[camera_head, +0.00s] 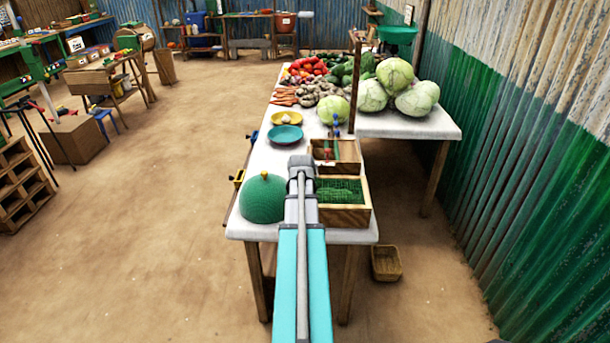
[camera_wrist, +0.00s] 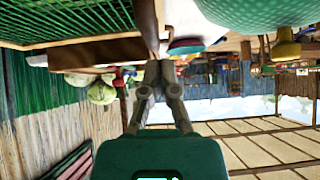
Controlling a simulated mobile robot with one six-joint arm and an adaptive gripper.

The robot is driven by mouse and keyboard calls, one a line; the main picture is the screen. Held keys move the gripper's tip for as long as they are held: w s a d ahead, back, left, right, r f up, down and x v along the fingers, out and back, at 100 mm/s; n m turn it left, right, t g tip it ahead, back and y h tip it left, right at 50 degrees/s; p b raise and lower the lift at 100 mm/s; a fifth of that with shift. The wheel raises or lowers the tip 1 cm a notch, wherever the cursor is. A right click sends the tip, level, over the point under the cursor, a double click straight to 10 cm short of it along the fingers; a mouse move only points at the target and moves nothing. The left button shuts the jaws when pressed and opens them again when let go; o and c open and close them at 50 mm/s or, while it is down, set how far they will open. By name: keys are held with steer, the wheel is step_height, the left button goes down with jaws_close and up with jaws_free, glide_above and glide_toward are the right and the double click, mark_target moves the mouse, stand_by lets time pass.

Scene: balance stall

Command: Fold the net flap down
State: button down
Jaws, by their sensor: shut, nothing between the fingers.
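A wooden box (camera_head: 343,216) with green netting (camera_head: 339,190) at its top stands at the table's near right corner. In the wrist view, which is upside down, the netting (camera_wrist: 65,18) and a wooden rim show at upper left. I cannot tell how the flap lies. My gripper (camera_wrist: 159,68) is shut and empty, its fingertips close to a wooden edge of the box in the wrist view; I cannot tell if they touch. In the head view my arm runs along the box's left side and hides part of it.
A green mesh dome (camera_head: 264,200) with a yellow knob stands left of my arm. Behind are a second wooden box (camera_head: 347,168), a teal plate (camera_head: 285,135), a yellow plate (camera_head: 287,118), a wooden post (camera_head: 354,85) and cabbages (camera_head: 394,75). A basket (camera_head: 386,263) sits on the floor.

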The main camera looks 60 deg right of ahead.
steer(key=shift+w+a+f+b, duration=0.15)
steer(key=shift+f+b, duration=0.35)
steer(key=shift+f, duration=0.35)
steer(key=shift+a, duration=0.1)
steer(key=shift+r, duration=0.2)
steer(key=s+a+r+p, duration=0.1)
steer(key=a+r+p, duration=0.6)
steer(key=r+p, duration=0.3)
steer(key=shift+s+r+p, duration=0.15)
steer(key=shift+r+p, duration=0.15)
steer(key=shift+p, duration=0.1)
steer(key=shift+a, duration=0.15)
stand_by(0.7)
